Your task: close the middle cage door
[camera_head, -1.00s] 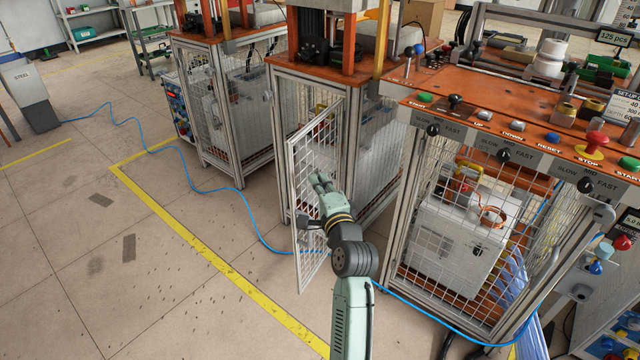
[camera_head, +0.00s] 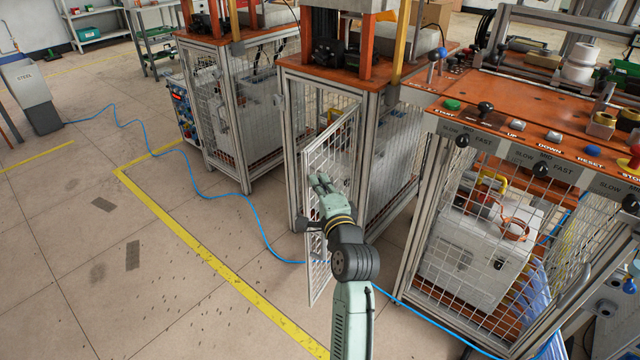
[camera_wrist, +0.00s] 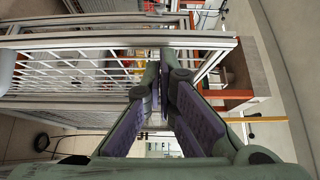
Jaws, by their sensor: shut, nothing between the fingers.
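The middle cage door (camera_head: 336,139) is a pale wire-mesh panel in a metal frame. It stands ajar, swung out from the front of the middle cage (camera_head: 285,140), with its free edge toward the floor aisle. My gripper (camera_head: 321,184) is shut and empty, in front of the door's mesh near the free edge in the head view. It hides part of the door; whether it touches the mesh cannot be told. In the wrist view the mesh panel (camera_wrist: 80,70) lies to the left of my gripper (camera_wrist: 166,62), very close to the fingers.
The right cage (camera_head: 480,235) with its orange control panel (camera_head: 510,115) stands close to the right of my arm. The left cage (camera_head: 228,120) stands farther back. A blue hose (camera_head: 265,222) crosses the floor. Open floor lies left of the yellow line (camera_head: 190,245).

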